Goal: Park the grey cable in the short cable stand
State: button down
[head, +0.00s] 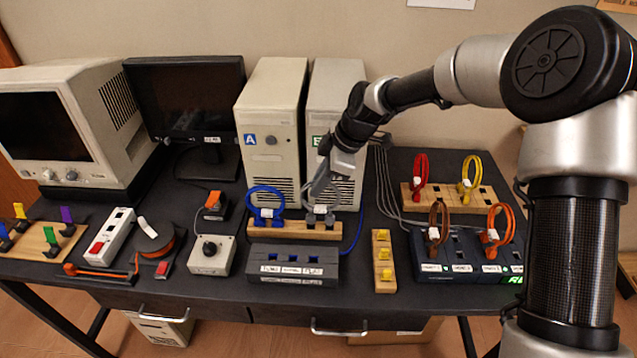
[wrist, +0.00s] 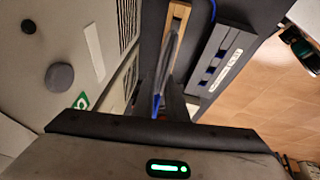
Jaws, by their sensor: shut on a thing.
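The grey cable (head: 321,215) is a looped cable at the right half of the low wooden cable stand (head: 282,230) in the middle of the table. A blue cable (head: 265,203) stands upright in the left half of that stand. My gripper (head: 319,190) points down from above right and is shut on the grey cable. The grey cable's plug end is at the stand's top, but I cannot tell whether it is seated. In the wrist view the wooden stand (wrist: 179,22) shows beyond my fingers, which largely hide the grip.
Two computer towers (head: 270,120) stand close behind the stand. A dark labelled port box (head: 293,265) lies just in front. A small wooden block with yellow pieces (head: 383,262) is to its right. Another wooden stand (head: 446,197) with red and yellow cables stands farther right.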

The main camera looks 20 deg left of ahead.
jog(key=shift+f+b, duration=0.9)
jog(key=shift+f, duration=0.15)
dwell(1.7)
dwell(0.3)
jog(key=c, duration=1)
grip_release()
jog(key=shift+c, duration=0.2)
jog(key=shift+r, duration=0.1)
jog(key=shift+p+v, duration=2.2)
jog(key=shift+v, duration=1.5)
